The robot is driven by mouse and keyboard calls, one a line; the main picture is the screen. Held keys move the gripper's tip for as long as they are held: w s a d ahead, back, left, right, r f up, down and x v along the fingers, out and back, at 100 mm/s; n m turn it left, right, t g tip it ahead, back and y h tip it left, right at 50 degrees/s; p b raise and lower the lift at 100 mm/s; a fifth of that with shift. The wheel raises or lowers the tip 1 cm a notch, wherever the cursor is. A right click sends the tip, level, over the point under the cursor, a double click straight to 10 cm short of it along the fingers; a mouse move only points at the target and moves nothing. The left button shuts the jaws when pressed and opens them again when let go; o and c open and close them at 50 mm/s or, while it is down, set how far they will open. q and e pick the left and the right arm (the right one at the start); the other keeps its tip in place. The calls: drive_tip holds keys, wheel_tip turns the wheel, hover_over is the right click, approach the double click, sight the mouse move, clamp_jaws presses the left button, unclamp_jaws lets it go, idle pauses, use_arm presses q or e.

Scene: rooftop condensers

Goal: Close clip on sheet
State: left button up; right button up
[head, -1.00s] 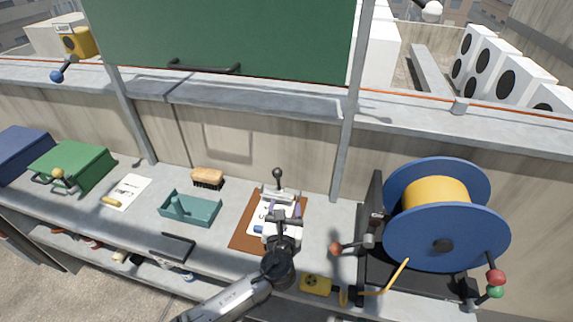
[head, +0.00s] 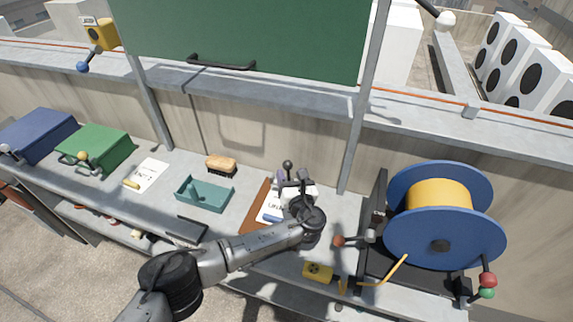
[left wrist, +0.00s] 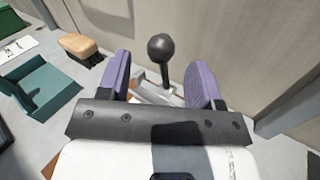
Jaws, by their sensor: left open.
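The clip's upright lever with a black ball knob (head: 288,164) stands at the back of the brown board (head: 254,221). A white sheet (head: 271,208) lies on the board, partly hidden by my arm. My left gripper (left wrist: 160,82) is open, its two purple fingers apart. In the left wrist view the knob (left wrist: 161,47) and its thin stem show between the fingers, just beyond them, and nothing is held. The metal clip base (left wrist: 158,95) is partly hidden behind the gripper body. My right gripper is not in view.
A wooden brush (head: 221,164) and a teal tray (head: 204,195) stand left of the board. A large blue cable reel (head: 445,236) stands to the right. A yellow device (head: 318,273) lies near the front edge. The grey bench between tray and board is clear.

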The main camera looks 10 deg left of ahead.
sight(289, 170)
use_arm(q)
drive_tip(key=b+x, duration=0.1)
drive_tip(key=x, duration=0.3)
drive_tip(key=shift+w+a+f, duration=0.1)
drive_tip(key=shift+w, duration=0.3)
drive_tip(key=shift+w+a+b, duration=0.25)
drive_tip(key=shift+w+b, duration=0.2)
drive_tip(key=shift+w, duration=0.1)
clamp_jaws()
